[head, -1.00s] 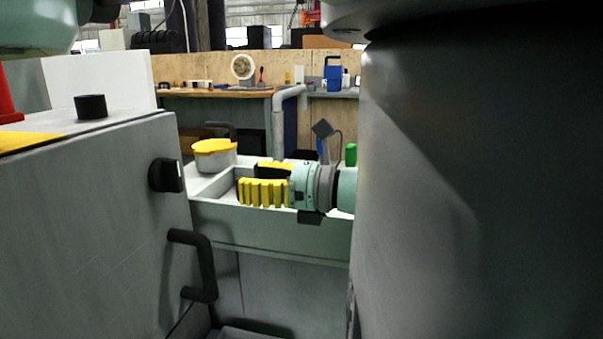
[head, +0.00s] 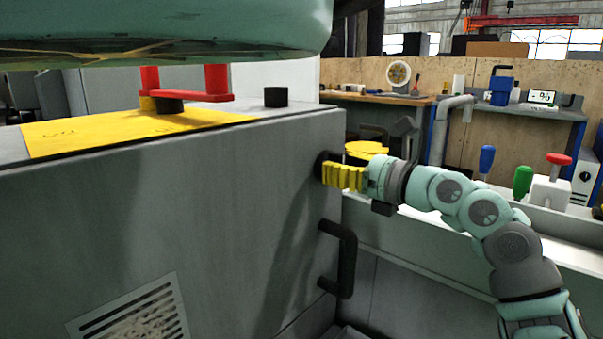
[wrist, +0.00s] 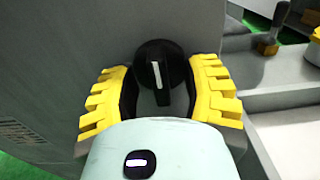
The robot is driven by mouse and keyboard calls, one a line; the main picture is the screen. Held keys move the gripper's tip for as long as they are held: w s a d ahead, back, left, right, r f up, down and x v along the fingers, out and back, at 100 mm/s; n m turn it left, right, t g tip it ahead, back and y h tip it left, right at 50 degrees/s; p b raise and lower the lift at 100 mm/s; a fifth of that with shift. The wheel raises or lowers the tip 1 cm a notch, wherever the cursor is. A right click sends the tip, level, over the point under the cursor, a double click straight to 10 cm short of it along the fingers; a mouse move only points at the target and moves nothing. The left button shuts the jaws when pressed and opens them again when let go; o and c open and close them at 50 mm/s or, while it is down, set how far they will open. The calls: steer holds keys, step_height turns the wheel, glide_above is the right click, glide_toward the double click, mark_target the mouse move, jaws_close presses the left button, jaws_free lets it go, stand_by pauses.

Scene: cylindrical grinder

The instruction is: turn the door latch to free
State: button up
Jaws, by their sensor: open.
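The door latch is a round black knob (head: 321,163) near the right edge of the grey door (head: 200,210). In the wrist view the latch (wrist: 158,62) has a raised grip bar with a white line, nearly upright in the picture. My gripper (head: 338,176) reaches the latch from the right in the head view, and its yellow fingers hide part of it. In the wrist view my gripper (wrist: 162,80) is open, with one yellow finger on each side of the latch. Whether the fingers touch it I cannot tell.
A black bar handle (head: 346,258) sticks out of the door below the latch. A tray with a yellow-lidded tub (head: 367,148) lies behind my gripper. Red (head: 558,159), green and blue-topped items stand at right. A vent (head: 135,315) is low on the door.

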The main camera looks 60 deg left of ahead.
stand_by(0.3)
jaws_close()
stand_by(0.3)
